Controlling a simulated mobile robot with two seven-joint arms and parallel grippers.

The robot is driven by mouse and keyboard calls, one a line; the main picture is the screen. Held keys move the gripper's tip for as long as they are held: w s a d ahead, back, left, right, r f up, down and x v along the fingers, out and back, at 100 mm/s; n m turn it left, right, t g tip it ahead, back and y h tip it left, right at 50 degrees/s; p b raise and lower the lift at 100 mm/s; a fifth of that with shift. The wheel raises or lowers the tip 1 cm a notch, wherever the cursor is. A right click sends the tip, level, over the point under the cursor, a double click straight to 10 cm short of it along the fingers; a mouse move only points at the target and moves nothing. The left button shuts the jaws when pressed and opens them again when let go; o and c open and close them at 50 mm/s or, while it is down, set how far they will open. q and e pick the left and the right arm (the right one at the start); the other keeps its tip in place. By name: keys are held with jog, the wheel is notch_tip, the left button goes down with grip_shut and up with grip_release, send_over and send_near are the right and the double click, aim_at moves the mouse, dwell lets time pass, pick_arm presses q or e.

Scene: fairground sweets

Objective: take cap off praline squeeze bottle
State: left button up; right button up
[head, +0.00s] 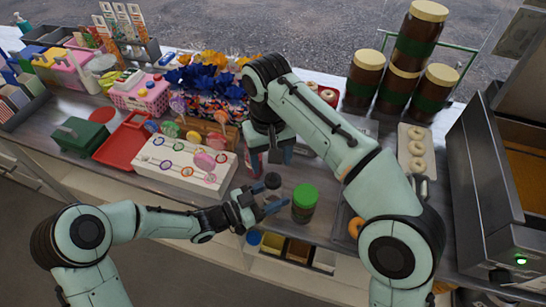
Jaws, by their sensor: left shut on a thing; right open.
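A small dark bottle with a greyish top (272,182), which looks like the praline squeeze bottle, stands at the front of the counter. My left gripper (266,201) reaches in from the left and is shut on it, low on its body. Its label and the join of its cap are too small to make out. My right gripper (271,158) points down, open, just behind and above the bottle's top. I cannot tell whether it touches the cap.
A green-lidded jar (304,203) stands close right of the bottle. A white lollipop stand (186,165) is to the left. Stacked brown jars (366,76) stand at the back right. A tray of doughnuts (404,160) lies right of my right arm.

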aim_at(273, 173)
jog(key=m, duration=1.1)
jog(key=shift+w+d+r, duration=0.1)
jog(key=shift+d+r, duration=0.15)
jog(key=shift+r, duration=0.05)
jog(key=shift+m, duration=0.4)
jog(key=shift+f, duration=3.95)
jog(key=shift+c, duration=0.4)
